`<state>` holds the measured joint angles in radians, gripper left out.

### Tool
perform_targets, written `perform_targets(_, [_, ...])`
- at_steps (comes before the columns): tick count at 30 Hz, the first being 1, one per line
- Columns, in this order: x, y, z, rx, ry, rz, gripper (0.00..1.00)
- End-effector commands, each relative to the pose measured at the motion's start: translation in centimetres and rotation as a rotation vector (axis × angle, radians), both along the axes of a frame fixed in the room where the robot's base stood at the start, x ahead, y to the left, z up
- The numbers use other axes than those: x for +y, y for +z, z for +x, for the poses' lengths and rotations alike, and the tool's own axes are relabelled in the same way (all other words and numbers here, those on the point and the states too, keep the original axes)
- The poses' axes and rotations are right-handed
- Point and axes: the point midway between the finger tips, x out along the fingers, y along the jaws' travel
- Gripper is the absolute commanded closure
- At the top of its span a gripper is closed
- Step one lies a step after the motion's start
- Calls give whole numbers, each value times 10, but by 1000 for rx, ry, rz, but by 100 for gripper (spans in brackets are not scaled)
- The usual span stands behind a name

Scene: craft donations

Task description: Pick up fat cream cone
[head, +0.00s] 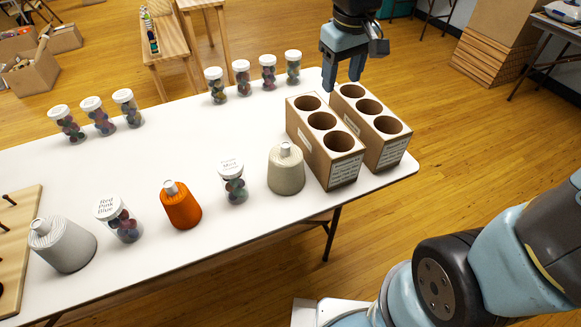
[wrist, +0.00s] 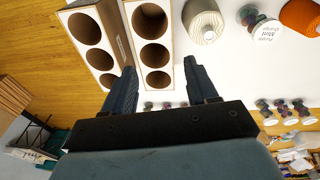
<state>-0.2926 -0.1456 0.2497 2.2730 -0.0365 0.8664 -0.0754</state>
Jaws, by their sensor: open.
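The fat cream cone (head: 286,170) stands upright on the white table, just left of the two holed boxes. It has a small pale tip on top. It also shows at the top of the wrist view (wrist: 204,20). My gripper (head: 342,80) is open and empty, fingers pointing down, above the far end of the boxes. In the wrist view my open fingers (wrist: 158,72) frame part of a holed box, and the cream cone lies beyond them to the right. A pale grey-white cone (head: 64,246) and an orange cone (head: 181,207) stand further left.
Two cardboard boxes (head: 335,172) (head: 392,150) with round holes stand side by side near the table's right end; their holes look empty. A lidded jar (head: 233,187) stands between the cream and orange cones. Several jars line the back edge. The table's middle (head: 170,150) is clear.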

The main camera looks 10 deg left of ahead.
Motion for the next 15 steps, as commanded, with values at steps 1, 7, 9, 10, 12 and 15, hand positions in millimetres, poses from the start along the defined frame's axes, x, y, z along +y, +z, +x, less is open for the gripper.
perform_targets(1, [17, -11, 2, 26, 44, -8, 42])
perform_targets(7, [73, -46, 2, 100, 190, -31, 42])
perform_targets(9, [88, -55, 1, 120, 228, -36, 42])
perform_targets(10, [93, -59, 0, 127, 240, -37, 42])
perform_targets(12, [103, -65, -2, 139, 265, -40, 42])
perform_targets(15, [111, -71, -3, 149, 286, -41, 42])
